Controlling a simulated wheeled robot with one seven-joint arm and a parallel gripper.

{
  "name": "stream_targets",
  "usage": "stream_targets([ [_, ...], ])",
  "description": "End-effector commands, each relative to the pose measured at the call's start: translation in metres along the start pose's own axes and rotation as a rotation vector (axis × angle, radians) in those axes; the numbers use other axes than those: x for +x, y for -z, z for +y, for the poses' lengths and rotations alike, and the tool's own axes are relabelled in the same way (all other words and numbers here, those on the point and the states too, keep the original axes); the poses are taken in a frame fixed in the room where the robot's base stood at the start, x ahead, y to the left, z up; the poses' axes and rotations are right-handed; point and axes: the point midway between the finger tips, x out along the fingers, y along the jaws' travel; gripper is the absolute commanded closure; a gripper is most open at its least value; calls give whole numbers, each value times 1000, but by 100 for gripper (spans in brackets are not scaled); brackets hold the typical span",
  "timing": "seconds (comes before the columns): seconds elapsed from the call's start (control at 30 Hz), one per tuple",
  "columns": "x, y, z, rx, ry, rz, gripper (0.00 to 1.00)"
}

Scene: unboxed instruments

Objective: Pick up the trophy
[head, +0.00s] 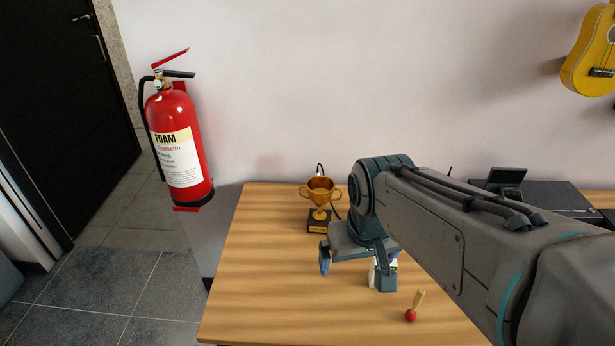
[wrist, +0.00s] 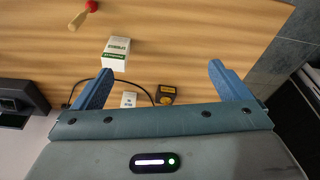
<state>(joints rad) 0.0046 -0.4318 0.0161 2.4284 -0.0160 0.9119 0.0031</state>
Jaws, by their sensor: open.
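The trophy (head: 320,192) is a gold two-handled cup on a dark base with a gold plate. It stands upright near the back edge of the wooden table in the head view. My gripper (head: 355,268) is open and empty above the table, nearer the camera and a little right of the trophy. In the wrist view, the open blue fingers of my gripper (wrist: 160,72) show bare wood between them. A dark block with a gold patch, apparently the base of the trophy (wrist: 166,94), shows there at the palm edge; its cup is hidden.
The wooden table (head: 250,290) has free room at its left and front. A red-tipped wooden stick (head: 412,308) lies at the front right. A white-and-green box (wrist: 116,54) lies near one finger, with a cable behind. A fire extinguisher (head: 178,145) hangs on the wall at left.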

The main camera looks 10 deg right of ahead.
Motion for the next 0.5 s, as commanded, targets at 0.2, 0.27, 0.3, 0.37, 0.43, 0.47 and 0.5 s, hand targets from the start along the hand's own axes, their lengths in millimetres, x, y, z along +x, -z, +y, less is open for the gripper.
stream_targets([
  [0.2, -11, 81, -1, -120, -30, -59, 4],
  [0.27, -11, 104, -2, -158, -34, -75, 4],
  [0.3, -9, 120, -2, -182, -35, -87, 4],
  [0.37, -7, 143, -3, -217, -34, -104, 4],
  [0.43, -2, 169, -3, -258, -31, -122, 4],
  [0.47, 1, 180, -3, -274, -29, -129, 4],
  [0.5, 6, 194, -3, -295, -24, -140, 4],
])
